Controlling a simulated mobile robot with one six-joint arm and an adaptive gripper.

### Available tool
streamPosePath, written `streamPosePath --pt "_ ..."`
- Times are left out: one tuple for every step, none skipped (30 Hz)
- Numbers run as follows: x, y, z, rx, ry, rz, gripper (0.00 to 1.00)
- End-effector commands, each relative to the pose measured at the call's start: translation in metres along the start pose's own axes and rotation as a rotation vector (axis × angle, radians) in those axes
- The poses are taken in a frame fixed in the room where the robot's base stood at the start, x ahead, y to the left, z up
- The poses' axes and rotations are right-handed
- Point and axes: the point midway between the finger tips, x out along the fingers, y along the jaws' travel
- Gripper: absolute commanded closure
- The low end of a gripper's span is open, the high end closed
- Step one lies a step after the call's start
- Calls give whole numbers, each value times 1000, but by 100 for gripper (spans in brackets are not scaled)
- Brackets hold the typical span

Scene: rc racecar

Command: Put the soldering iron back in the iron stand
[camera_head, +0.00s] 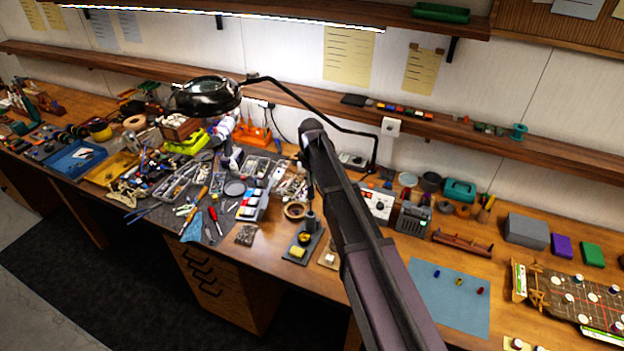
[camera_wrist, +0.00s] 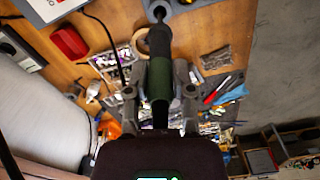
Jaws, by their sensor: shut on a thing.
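My gripper (camera_wrist: 160,88) is shut on the soldering iron (camera_wrist: 159,42), with a finger on each side of its green and black handle. In the wrist view the iron's front end points to the top edge, close to part of a grey-green base (camera_wrist: 188,4). In the head view the iron stand (camera_head: 315,238) is a dark base with a yellow sponge (camera_head: 297,252), near the bench's front edge. A dark upright shape stands over its back part; I cannot tell whether the iron touches the stand. My arm hides most of the gripper there.
A tape roll (camera_head: 296,211) lies just behind the stand. Screwdrivers (camera_head: 213,214) and electronics crowd the grey mat to the left. A magnifier lamp (camera_head: 207,97) hangs over the bench. A blue mat (camera_head: 450,300) with small parts lies at right.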

Motion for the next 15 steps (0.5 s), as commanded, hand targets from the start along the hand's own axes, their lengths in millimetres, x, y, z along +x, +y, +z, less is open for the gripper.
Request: streamPosePath --pt "2 0 0 0 0 0 100" --pt "3 0 0 0 0 0 100" --pt "4 0 0 0 0 0 100" --pt "4 0 0 0 0 0 100" --pt "5 0 0 0 0 0 100" --pt "6 0 0 0 0 0 100" --pt "6 0 0 0 0 0 100" --pt "7 0 0 0 0 0 100" --pt "8 0 0 0 0 0 100" --pt "8 0 0 0 0 0 100" --pt "9 0 0 0 0 0 100" --pt "10 0 0 0 0 0 100" --pt "11 0 0 0 0 0 100" --pt "11 0 0 0 0 0 100" --pt "12 0 0 0 0 0 100"
